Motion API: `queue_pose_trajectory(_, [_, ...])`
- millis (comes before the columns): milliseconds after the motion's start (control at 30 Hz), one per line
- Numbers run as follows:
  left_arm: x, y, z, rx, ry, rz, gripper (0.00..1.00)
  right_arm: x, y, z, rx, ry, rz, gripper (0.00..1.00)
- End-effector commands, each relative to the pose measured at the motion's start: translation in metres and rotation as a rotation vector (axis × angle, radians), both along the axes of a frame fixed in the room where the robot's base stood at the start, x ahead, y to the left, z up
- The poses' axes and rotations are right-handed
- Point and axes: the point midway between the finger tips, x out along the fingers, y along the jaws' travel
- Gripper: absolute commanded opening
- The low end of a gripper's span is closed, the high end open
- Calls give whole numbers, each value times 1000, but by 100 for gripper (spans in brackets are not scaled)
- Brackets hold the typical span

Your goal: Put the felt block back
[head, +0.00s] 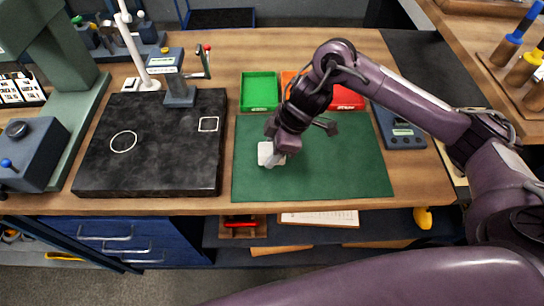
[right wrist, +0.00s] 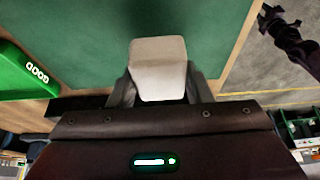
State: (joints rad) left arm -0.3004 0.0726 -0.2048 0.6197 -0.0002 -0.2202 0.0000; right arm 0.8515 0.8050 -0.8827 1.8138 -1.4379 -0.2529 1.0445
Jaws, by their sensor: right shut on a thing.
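The felt block appears as a small white block (head: 267,154) over the left part of the green mat (head: 340,165). My right gripper (head: 276,158) is shut on it. In the right wrist view the pale block (right wrist: 158,68) sits between the two dark fingers, its far end sticking out past them. The head view does not clearly show whether it touches the mat. A black surface plate (head: 160,165) to the left bears a white square outline (head: 208,124) and a white circle outline (head: 123,141).
Behind the mat stand a green tray (head: 259,91), marked GOOD in the wrist view, and red and orange trays partly hidden by my arm. A gauge stand (head: 178,92) stands at the plate's back edge. A grey device (head: 400,132) lies right of the mat. The mat's front is clear.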

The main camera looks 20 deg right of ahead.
Motion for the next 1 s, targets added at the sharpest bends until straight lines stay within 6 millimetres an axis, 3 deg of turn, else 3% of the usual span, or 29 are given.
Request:
queue_pose_trajectory(200, [0,4,2,5,0,1,36,-1,0,-30,0,4,-2,20])
queue_pose_trajectory(567, [1,8,1,10,-1,4,36,0,0,-35,0,2,1,20])
queue_pose_trajectory(600, [1,8,1,10,-1,4,36,0,0,-36,-1,1,0,46])
queue_pose_trajectory(733, [1,8,1,10,-1,4,36,0,0,-35,-1,1,0,63])
queue_pose_trajectory(767, [1,8,1,10,-1,4,36,0,0,-35,-1,1,0,67])
queue_pose_trajectory(1000, [1,8,1,10,-1,4,36,0,0,-35,0,1,0,67])
